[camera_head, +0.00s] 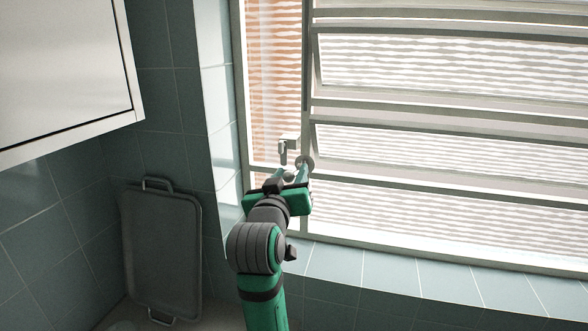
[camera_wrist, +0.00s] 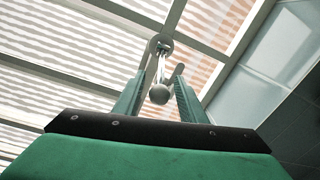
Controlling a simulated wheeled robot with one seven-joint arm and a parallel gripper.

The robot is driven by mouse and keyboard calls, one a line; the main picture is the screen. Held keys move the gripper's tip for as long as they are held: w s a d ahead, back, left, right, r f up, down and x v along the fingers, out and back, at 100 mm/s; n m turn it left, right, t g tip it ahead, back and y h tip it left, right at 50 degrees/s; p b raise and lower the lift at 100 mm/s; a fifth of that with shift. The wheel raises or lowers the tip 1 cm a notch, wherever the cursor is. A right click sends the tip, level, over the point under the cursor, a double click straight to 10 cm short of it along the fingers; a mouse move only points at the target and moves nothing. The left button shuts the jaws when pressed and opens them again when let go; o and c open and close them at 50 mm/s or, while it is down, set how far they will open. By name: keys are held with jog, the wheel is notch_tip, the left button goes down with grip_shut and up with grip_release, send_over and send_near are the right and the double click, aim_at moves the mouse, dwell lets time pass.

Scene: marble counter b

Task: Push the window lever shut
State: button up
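The window lever has a round pivot mount on the window's vertical frame bar and an arm ending in a ball knob. The lever's knob (camera_head: 290,175) is partly hidden by my gripper in the head view. In the wrist view the lever's ball knob (camera_wrist: 159,94) hangs between my two fingers, with a visible gap on each side. My gripper (camera_head: 292,174) is open and holds nothing; it also shows in the wrist view (camera_wrist: 158,92). The louvre window (camera_head: 430,110) has several framed panes, and the upper ones look tilted out.
A grey tray (camera_head: 162,250) leans on the tiled wall at left. A white cabinet (camera_head: 60,70) juts out upper left. The tiled sill (camera_head: 420,285) is clear.

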jog(key=shift+w+d, duration=0.2)
jog(key=shift+w, duration=0.75)
jog(key=shift+w+d, duration=0.2)
jog(key=shift+w, duration=0.75)
jog(key=shift+c, duration=0.2)
grip_shut()
